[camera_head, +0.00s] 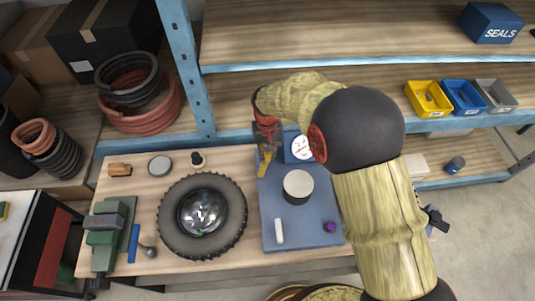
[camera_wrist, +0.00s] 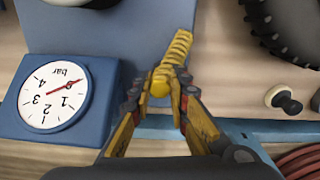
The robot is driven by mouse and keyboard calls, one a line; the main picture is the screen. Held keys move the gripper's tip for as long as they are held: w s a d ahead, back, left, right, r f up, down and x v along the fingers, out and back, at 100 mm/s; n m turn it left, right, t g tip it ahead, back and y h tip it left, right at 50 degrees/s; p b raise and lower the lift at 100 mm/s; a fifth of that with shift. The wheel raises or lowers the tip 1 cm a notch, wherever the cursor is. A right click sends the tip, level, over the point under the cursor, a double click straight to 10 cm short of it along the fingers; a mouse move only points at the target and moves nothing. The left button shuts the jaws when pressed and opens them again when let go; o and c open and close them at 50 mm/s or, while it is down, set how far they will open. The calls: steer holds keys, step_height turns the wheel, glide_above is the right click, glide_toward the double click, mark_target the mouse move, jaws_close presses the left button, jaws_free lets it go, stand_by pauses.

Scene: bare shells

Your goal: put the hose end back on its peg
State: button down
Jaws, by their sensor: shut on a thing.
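My gripper (camera_head: 266,140) is shut on a yellow ribbed hose end (camera_wrist: 178,50). In the head view the yellow hose end (camera_head: 264,168) shows below the fingers, at the upper left edge of a blue panel (camera_head: 268,222). In the wrist view my gripper (camera_wrist: 161,88) has its fingers on either side of the yellow piece. I cannot tell whether the piece touches the panel. A short white upright piece (camera_head: 279,231) stands near the panel's lower left; I cannot tell if it is the peg. No hose length is clearly visible.
A pressure gauge (camera_wrist: 55,97) is beside the hose end. A blue shelf post (camera_head: 187,75) stands behind the bench.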

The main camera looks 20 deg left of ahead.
steer(key=shift+f+b, duration=0.55)
steer(key=shift+f, duration=0.4)
stand_by(0.6)
steer(key=c, duration=1.7)
jaws_free()
steer(key=o, duration=0.4)
steer(key=shift+o, duration=1.4)
steer(key=shift+r, duration=0.2)
steer(key=shift+r+p, duration=0.3)
steer(key=shift+r, duration=0.05)
steer(key=shift+r+p, duration=0.5)
steer(key=shift+r, duration=0.5)
